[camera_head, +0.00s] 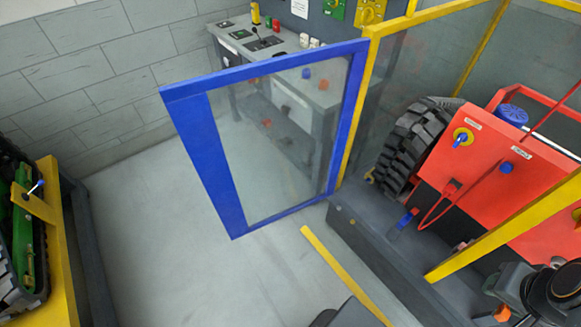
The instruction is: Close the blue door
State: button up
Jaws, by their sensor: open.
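The blue door (212,160) is a blue frame around a clear panel. It stands open, with its right side at the yellow post (357,115) of a yellow-framed enclosure. Its wide free edge is swung out to the left over the grey floor. A blue and an orange knob show near its upper right, on or behind the panel. Dark arm parts of mine (552,291) show at the lower right corner, well apart from the door. My gripper's fingers do not show in this view.
A control bench (265,42) is behind the door. A green tracked machine (22,240) with a yellow frame stands at left. A yellow floor strip (340,270) crosses the open floor in front.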

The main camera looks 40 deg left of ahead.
aim_at(186, 103)
jog(key=k, duration=0.9)
jog(key=u, duration=2.45)
jog(key=i, duration=3.2)
jog(key=z, duration=3.7)
jog(key=k, duration=0.5)
jog(key=z, duration=0.15)
